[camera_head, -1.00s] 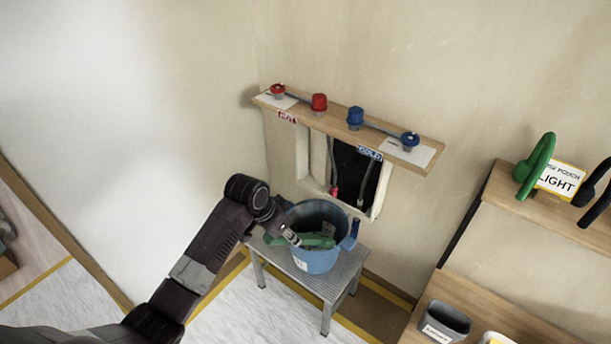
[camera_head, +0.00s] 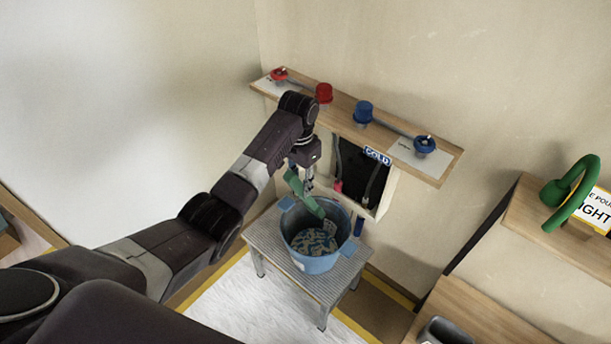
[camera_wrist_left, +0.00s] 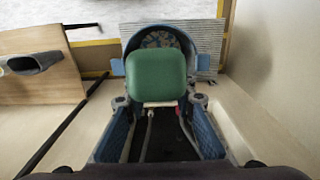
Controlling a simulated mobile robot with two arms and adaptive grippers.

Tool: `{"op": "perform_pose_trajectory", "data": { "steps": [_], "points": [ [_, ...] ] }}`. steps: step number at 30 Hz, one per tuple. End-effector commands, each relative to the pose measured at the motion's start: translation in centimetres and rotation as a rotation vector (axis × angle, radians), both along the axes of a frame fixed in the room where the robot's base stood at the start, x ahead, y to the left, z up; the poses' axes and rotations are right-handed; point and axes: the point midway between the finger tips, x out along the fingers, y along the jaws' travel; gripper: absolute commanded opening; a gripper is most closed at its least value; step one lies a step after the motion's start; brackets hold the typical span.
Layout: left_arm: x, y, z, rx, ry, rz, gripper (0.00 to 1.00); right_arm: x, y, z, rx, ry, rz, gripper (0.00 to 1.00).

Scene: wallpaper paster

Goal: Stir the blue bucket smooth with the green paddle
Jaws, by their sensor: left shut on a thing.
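My left gripper (camera_head: 309,182) is shut on the green paddle (camera_head: 304,196) above the back rim of the blue bucket (camera_head: 317,263). The paddle is tilted. Its lower end overlaps the bucket mouth; I cannot tell whether it dips inside. The bucket stands upright on a grey ribbed stool. Its contents look lumpy and speckled blue-grey. In the left wrist view the wide green paddle (camera_wrist_left: 157,75) sits between my fingers and hides part of the bucket (camera_wrist_left: 133,43). My right gripper is not in view.
A wall shelf (camera_head: 342,127) with red and blue valves is close behind my left wrist. Below it is a wall opening with pipes. At the right are wooden shelves (camera_head: 490,305), with a green hook-shaped item (camera_head: 572,192) and a dark container (camera_head: 444,331).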

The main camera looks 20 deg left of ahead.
Motion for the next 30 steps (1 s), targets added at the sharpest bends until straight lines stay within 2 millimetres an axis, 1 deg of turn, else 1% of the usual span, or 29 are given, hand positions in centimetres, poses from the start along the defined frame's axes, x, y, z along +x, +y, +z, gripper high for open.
{"op": "perform_pose_trajectory", "data": {
  "steps": [1, 3, 6, 8, 11, 14, 18, 20, 23, 25, 30],
  "points": [
    [-0.4, 0.2, -0.1, 0.000, 0.001, 0.001, 0.00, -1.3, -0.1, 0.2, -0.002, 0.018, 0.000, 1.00],
    [-0.9, 0.4, -0.3, 0.000, 0.000, 0.001, 0.00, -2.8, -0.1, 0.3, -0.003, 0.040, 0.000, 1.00],
    [-1.8, 0.7, -0.7, 0.000, 0.000, 0.000, 0.00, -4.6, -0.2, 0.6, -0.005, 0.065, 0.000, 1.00],
    [-2.3, 0.9, -1.1, 0.000, 0.000, 0.000, 0.00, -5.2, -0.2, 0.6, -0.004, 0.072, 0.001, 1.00],
    [-3.2, 1.2, -1.5, 0.000, 0.000, 0.001, 0.00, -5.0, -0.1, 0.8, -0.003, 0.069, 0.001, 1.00],
    [-4.0, 1.5, -2.0, 0.000, 0.000, 0.000, 0.00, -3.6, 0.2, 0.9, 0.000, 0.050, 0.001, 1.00],
    [-5.2, 1.9, -2.6, -0.001, -0.002, 0.001, 0.00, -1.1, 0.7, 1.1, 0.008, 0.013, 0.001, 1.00],
    [-5.7, 2.1, -2.9, -0.001, -0.001, 0.001, 0.00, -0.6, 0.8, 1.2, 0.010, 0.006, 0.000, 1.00],
    [-6.6, 2.4, -3.3, -0.001, 0.000, 0.000, 0.00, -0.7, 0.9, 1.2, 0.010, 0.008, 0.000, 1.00],
    [-7.1, 2.6, -3.7, -0.001, -0.001, 0.000, 0.00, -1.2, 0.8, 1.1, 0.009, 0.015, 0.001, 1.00],
    [-8.6, 3.2, -4.4, 0.000, -0.001, 0.000, 0.00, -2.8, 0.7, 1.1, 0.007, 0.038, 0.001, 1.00]
  ]
}}
